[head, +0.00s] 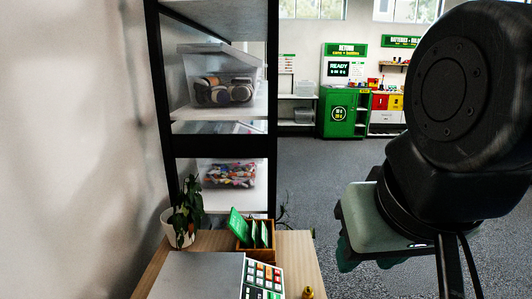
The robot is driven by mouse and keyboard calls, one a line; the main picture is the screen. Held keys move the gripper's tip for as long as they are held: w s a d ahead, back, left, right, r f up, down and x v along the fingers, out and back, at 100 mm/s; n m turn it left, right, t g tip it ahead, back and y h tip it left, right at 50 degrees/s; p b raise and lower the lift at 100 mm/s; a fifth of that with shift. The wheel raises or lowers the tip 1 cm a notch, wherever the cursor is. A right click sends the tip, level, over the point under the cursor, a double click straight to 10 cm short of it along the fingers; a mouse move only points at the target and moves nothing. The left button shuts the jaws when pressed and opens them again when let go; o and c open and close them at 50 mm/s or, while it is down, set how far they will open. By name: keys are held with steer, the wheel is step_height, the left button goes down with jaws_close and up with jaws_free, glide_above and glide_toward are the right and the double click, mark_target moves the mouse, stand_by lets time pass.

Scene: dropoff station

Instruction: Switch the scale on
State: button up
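A flat grey plate (200,276), which looks like the scale's platform, lies on the wooden table at the bottom of the head view. A light keypad panel (263,281) with white, red, orange and green keys adjoins its right side. The lower edge of both is cut off by the frame. No lit display shows. My gripper (362,262) hangs to the right of the table, over the floor and apart from the keypad. Its grey-green body hides much of the fingers, so their opening is unclear. I see nothing held.
A potted plant (184,212) and a wooden box (257,246) with green cards stand behind the plate. A small yellow object (308,293) sits right of the keypad. A black-framed shelf (218,144) with clear bins rises behind the table (299,258). Open floor lies to the right.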

jaws_close()
stand_by(1.1)
